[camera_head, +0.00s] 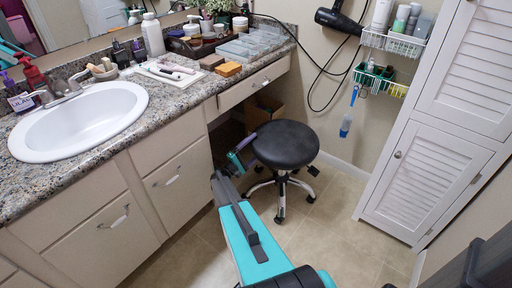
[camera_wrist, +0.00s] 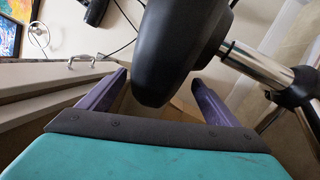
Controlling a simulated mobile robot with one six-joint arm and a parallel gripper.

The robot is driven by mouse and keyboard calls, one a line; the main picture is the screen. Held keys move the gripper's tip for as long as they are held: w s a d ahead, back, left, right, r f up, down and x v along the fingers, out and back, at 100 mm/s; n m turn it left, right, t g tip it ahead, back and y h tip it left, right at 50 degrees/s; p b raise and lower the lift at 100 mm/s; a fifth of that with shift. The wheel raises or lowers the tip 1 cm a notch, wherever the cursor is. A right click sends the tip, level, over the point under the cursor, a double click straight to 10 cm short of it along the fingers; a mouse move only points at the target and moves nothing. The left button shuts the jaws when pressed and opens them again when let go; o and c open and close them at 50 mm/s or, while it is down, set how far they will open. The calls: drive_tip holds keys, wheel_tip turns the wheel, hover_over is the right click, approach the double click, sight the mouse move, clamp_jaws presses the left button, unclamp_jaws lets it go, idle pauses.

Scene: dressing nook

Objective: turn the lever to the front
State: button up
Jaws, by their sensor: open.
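My gripper (camera_head: 241,150) is open beside the left edge of the black round stool seat (camera_head: 285,146) in the head view. In the wrist view its purple fingers (camera_wrist: 159,78) stand apart, and the dark seat (camera_wrist: 178,45) fills much of the view between and beyond them. I cannot tell whether they touch it. The stool's chrome post (camera_wrist: 258,66) runs off to the right there. I cannot clearly make out a lever on the stool; its underside is mostly hidden in the head view. A chrome faucet (camera_head: 66,91) with handles stands behind the sink, far from my gripper.
The vanity cabinet (camera_head: 181,174) and drawer (camera_head: 254,87) are left of and behind the stool. A cardboard box (camera_head: 263,110) sits under the counter. A white louvered cabinet (camera_head: 423,185) stands right. Floor (camera_head: 335,212) is free between stool and cabinet.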

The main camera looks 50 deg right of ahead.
drive_tip(key=p+v, duration=0.1)
drive_tip(key=v, duration=1.1)
drive_tip(key=shift+a, duration=0.35)
drive_tip(key=shift+f, duration=0.1)
